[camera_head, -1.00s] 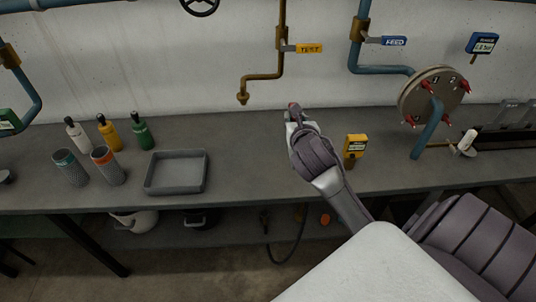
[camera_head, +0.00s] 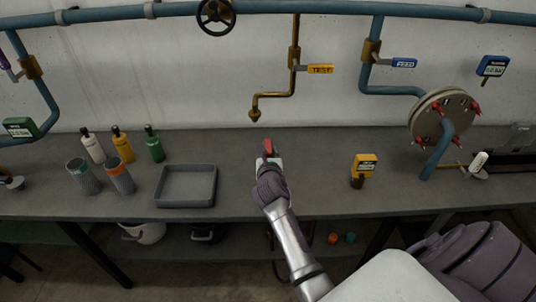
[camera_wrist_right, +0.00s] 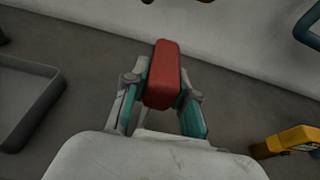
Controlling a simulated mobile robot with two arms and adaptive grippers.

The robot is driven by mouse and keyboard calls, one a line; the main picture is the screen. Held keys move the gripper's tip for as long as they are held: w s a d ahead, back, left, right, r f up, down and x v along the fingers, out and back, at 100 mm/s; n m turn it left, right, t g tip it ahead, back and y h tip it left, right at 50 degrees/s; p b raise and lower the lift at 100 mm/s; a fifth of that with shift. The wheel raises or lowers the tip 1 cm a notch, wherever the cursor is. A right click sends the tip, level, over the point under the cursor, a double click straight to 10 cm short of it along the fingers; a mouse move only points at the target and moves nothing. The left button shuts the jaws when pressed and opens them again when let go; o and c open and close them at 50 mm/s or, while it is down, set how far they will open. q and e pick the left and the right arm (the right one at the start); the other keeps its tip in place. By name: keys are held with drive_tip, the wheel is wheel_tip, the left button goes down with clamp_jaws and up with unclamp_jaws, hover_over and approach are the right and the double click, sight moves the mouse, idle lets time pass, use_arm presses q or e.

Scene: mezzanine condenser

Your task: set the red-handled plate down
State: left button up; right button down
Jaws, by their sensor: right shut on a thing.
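My right gripper (camera_head: 268,155) is over the grey bench, a little below and right of the brass pipe's open end in the head view. It is shut on a red block-shaped handle (camera_head: 268,147). In the right wrist view the red handle (camera_wrist_right: 163,75) sits between the teal finger pads of the gripper (camera_wrist_right: 160,100). The plate part cannot be made out in either view. Whether it touches the bench cannot be told. My left gripper is not in view.
A yellow meter (camera_head: 363,168) stands to the right. The brass pipe (camera_head: 255,114) hangs behind. A round flange with red clamps (camera_head: 426,108) is at right. Bench around the gripper is clear.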

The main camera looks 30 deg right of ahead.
drive_tip(key=shift+f, duration=0.2)
drive_tip(key=shift+f, duration=0.15)
drive_tip(key=c, duration=0.9)
unclamp_jaws()
